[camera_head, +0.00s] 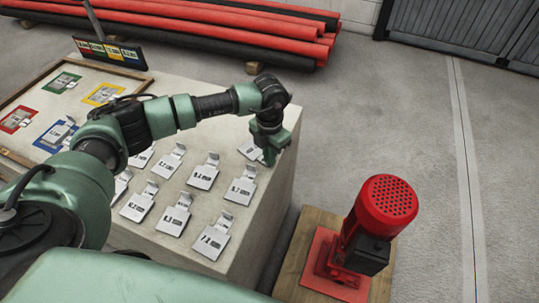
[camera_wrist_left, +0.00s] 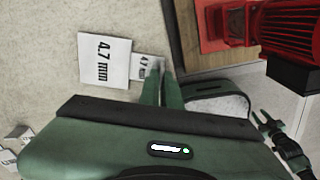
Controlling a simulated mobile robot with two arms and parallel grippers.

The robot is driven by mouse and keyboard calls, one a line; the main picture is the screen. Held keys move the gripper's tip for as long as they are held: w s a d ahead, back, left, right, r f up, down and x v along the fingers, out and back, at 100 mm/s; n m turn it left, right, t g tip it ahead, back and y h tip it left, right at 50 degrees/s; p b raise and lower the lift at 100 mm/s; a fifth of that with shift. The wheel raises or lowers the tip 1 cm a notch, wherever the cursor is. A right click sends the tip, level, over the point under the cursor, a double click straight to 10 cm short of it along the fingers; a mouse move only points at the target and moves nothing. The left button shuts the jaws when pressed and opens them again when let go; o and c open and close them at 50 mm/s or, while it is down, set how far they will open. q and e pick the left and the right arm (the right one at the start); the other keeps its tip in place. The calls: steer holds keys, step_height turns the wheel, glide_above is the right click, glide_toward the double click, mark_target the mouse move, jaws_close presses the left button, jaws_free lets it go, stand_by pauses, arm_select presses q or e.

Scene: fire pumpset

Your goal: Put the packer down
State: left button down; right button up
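My left gripper (camera_head: 268,155) points down over the right edge of the pale table (camera_head: 215,262). Its fingers (camera_wrist_left: 163,88) are close together at the bent tab of a light grey packer (camera_wrist_left: 104,60) marked 4.7 mm, and look shut on it. The packer shows in the head view (camera_head: 248,150) just left of the fingers, partly hidden by them. Whether it touches the table top is not clear.
Several similar packers, such as one marked 7.2 (camera_head: 213,241), lie in rows on the table. A board with coloured squares (camera_head: 62,82) is at the left. A red motor (camera_head: 384,205) stands on a wooden base (camera_head: 292,262) at the right. Red pipes (camera_head: 215,30) lie behind.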

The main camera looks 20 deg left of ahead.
arm_select(q)
steer(key=c, duration=2)
jaws_free()
steer(key=shift+f, duration=0.15)
steer(key=shift+c, duration=0.2)
steer(key=o, duration=0.4)
steer(key=shift+r, duration=0.2)
steer(key=shift+r, duration=0.25)
step_height(320, 180, up, 12)
steer(key=shift+f+b, duration=0.2)
steer(key=shift+b, duration=0.45)
